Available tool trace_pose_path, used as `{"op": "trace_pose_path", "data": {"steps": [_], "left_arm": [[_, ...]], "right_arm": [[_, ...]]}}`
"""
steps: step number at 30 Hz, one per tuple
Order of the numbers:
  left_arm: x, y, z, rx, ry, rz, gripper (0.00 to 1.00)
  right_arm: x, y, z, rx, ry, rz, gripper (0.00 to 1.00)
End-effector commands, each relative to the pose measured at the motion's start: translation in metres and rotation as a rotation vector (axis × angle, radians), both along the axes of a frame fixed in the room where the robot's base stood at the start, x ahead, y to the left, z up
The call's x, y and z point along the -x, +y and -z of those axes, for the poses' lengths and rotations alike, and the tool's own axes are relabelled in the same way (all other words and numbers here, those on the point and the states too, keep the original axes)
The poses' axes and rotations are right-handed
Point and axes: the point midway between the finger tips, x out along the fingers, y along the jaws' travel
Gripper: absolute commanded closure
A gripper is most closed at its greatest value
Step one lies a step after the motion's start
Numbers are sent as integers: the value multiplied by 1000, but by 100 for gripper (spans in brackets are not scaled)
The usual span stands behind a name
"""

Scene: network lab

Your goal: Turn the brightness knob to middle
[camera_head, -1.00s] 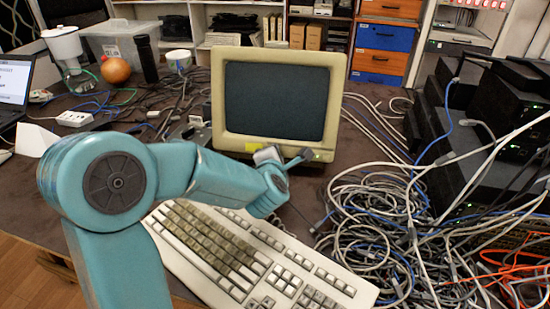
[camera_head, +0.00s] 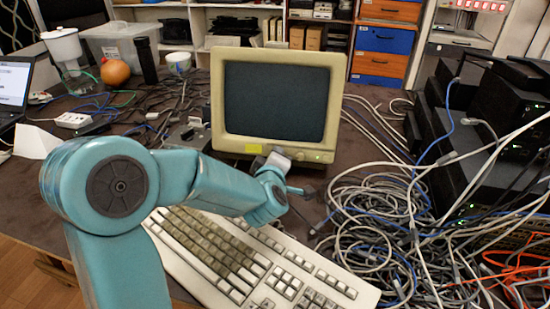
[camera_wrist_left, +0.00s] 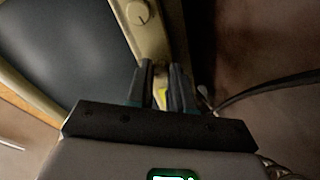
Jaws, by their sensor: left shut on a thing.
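The beige monitor (camera_head: 330,110) stands at the back centre, its screen dark. In the left wrist view a round knob (camera_wrist_left: 138,12) with a pointer mark sits on its bezel (camera_wrist_left: 150,40), near the top edge. I cannot tell from its marking whether it is the brightness knob. My left gripper (camera_head: 303,191) is below the monitor's lower right front, its dark fingers pointing right. In the left wrist view the gripper (camera_wrist_left: 163,66) lies short of the visible knob, apart from it in the picture. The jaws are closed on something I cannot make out. My right gripper is not in view.
A beige keyboard (camera_head: 285,282) lies under my left arm. Tangled cables (camera_head: 375,225) and black network devices (camera_head: 470,160) crowd the right side.

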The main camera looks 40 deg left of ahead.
Motion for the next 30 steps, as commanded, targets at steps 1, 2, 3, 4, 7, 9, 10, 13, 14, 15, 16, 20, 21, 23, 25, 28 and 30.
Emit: {"op": "trace_pose_path", "data": {"steps": [1, 2, 3, 4, 7, 9, 10, 13, 14, 15, 16, 20, 21, 23, 25, 28, 30], "left_arm": [[0, -1, 1, -23, 17, 10, 100], [0, -1, 1, -38, 26, 16, 100], [0, -1, 1, -56, 38, 22, 100], [0, -1, 1, -69, 46, 28, 100], [0, -1, 1, -105, 70, 41, 100], [0, -1, 1, -125, 81, 48, 100], [0, -1, 1, -131, 86, 50, 100], [0, -1, 1, -150, 98, 56, 100], [0, -1, 1, -154, 101, 58, 100], [0, -1, 1, -158, 104, 59, 100], [0, -1, 1, -160, 105, 60, 100], [0, -1, 1, -165, 109, 63, 100], [0, -1, 1, -165, 109, 63, 100], [0, -1, 1, -165, 109, 63, 100], [0, -1, 1, -165, 109, 63, 100], [0, -1, 1, -165, 108, 63, 100], [0, -1, 1, -164, 109, 62, 66]], "right_arm": [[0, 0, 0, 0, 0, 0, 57], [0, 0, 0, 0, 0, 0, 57], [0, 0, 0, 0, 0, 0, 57], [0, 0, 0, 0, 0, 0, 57], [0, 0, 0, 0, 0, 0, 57], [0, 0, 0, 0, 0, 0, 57], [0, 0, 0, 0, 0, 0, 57], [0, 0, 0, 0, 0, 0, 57], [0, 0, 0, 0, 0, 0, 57], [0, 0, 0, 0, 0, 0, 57], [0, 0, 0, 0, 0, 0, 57], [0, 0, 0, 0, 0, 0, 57], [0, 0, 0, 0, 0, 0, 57], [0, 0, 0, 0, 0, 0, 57], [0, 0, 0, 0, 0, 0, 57], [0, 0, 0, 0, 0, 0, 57], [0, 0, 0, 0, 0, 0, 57]]}}
